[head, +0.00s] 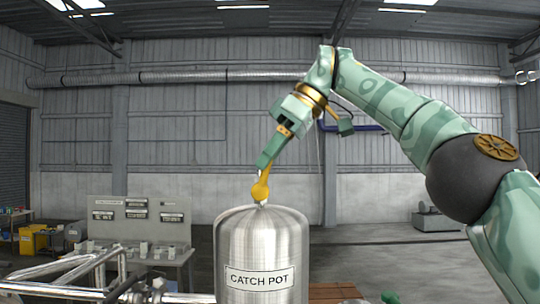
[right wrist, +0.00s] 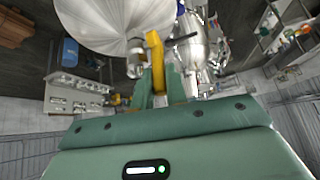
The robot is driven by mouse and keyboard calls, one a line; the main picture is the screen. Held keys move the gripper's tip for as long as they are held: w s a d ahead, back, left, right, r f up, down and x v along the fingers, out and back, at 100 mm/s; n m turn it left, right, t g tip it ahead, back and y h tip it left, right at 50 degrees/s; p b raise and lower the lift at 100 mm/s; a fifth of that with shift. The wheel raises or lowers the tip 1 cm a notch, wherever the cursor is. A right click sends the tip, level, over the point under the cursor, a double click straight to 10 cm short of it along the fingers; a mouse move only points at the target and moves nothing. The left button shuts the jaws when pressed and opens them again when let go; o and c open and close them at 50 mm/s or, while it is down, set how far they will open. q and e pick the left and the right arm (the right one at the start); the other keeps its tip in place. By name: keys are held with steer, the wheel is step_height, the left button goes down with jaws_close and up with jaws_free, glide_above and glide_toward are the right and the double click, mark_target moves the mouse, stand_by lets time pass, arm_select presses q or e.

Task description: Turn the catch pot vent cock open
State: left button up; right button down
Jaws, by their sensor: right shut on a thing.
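The catch pot (head: 262,265) is a brushed steel vessel with a domed top and a "CATCH POT" label, in the lower middle of the head view. Its dome (right wrist: 105,22) also shows in the right wrist view. The vent cock's yellow handle (head: 260,191) stands at the top of the pot, tilted slightly. My right gripper (head: 264,167) reaches down from the upper right and is shut on this handle. In the right wrist view, the yellow handle (right wrist: 155,50) lies between the green fingers (right wrist: 160,82). The cock's body is mostly hidden. My left gripper is not in view.
A bench with a panel (head: 140,222) stands behind at the left. Pipes and a metal frame (head: 70,278) run low at the left of the pot. A grey machine (head: 436,219) stands far right. The air around the pot's top is clear.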

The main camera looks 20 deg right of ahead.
steer(key=c, duration=1.4)
jaws_free()
steer(key=shift+a+f, duration=0.1)
steer(key=shift+f, duration=0.2)
steer(key=shift+w+a+r, duration=0.1)
steer(key=shift+w, duration=0.05)
steer(key=shift+r, duration=0.1)
steer(key=shift+s+d+r, duration=0.2)
steer(key=shift+d+r, duration=0.1)
steer(key=shift+r, duration=0.05)
steer(key=s+d+b, duration=0.1)
steer(key=s+d, duration=0.5)
steer(key=d, duration=0.4)
steer(key=shift+d+b, duration=0.15)
steer(key=shift+b, duration=0.25)
steer(key=shift+w, duration=0.1)
